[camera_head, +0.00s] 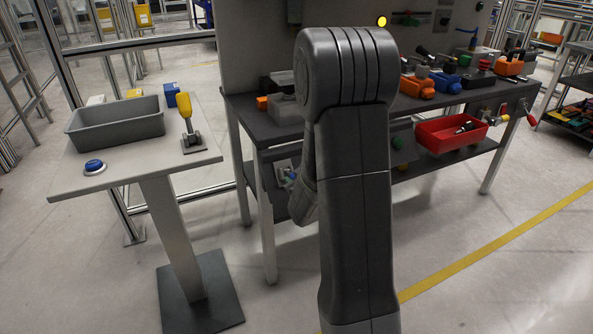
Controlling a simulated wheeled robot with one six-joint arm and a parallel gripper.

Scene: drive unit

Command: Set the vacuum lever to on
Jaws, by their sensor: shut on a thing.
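I cannot tell which part is the vacuum lever, as no label can be read. A yellow-handled lever (185,107) stands nearly upright on a small grey base on the side table at the left. A red-ended handle (529,116) sticks out at the right end of the workbench. A small fitting with a blue-green part (288,175) is on the bench's front left side, partly behind my arm. A green knob (397,143) shows just right of my arm under the bench top. My arm fills the middle of the view, and my gripper is hidden behind it.
The side table (120,178) holds a grey tray (117,127) and a blue button (94,167). A red bin (451,133) sits on the bench's lower shelf. Several orange and blue parts lie on the workbench (240,108). The floor at the front right is clear.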

